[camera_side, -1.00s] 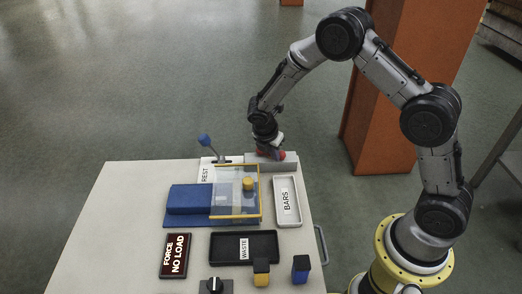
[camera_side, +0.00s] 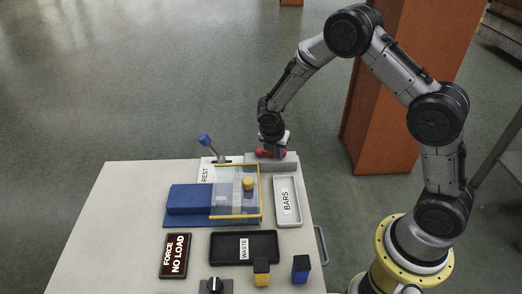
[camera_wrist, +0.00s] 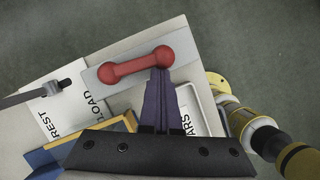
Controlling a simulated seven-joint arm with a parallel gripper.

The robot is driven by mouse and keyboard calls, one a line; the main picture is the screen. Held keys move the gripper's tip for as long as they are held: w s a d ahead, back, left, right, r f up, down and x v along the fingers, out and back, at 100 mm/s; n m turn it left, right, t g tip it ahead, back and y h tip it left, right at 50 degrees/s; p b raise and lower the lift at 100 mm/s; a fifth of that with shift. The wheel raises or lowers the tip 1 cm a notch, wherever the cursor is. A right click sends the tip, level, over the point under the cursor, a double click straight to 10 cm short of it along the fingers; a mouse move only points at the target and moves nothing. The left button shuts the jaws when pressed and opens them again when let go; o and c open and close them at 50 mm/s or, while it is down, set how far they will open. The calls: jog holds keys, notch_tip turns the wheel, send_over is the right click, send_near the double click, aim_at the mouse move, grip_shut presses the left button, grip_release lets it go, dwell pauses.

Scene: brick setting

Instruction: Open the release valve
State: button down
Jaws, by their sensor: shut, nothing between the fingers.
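The release valve appears to be the red bar handle (camera_wrist: 136,67) with round ends, on a grey block (camera_wrist: 98,77). In the side view the red handle (camera_side: 265,153) sits on the grey block (camera_side: 288,164) at the table's back edge, partly hidden by my gripper. My gripper (camera_wrist: 160,72) is shut and empty, its dark fingers together. In the wrist view the fingertips are beside the right round end of the handle, on its near side; whether they touch cannot be told. In the side view my gripper (camera_side: 277,148) is low at the handle.
A blue-knobbed lever (camera_side: 205,140) stands left of the block. A clear, yellow-edged guard (camera_side: 260,190) covers part of the blue press (camera_side: 188,199). A white BARS tray (camera_side: 288,219) and black WASTE tray (camera_side: 216,246) lie nearer. A sign (camera_side: 174,256) reads FORCE NO LOAD.

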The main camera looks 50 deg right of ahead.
dwell(0.4)
jog(key=shift+s+a, duration=0.1)
jog(key=shift+a, duration=0.3)
jog(key=s+a+r, duration=0.2)
jog(key=a+r, duration=0.4)
jog(key=r, duration=0.3)
jog(key=shift+a+r, duration=0.15)
jog(key=shift+a, duration=0.15)
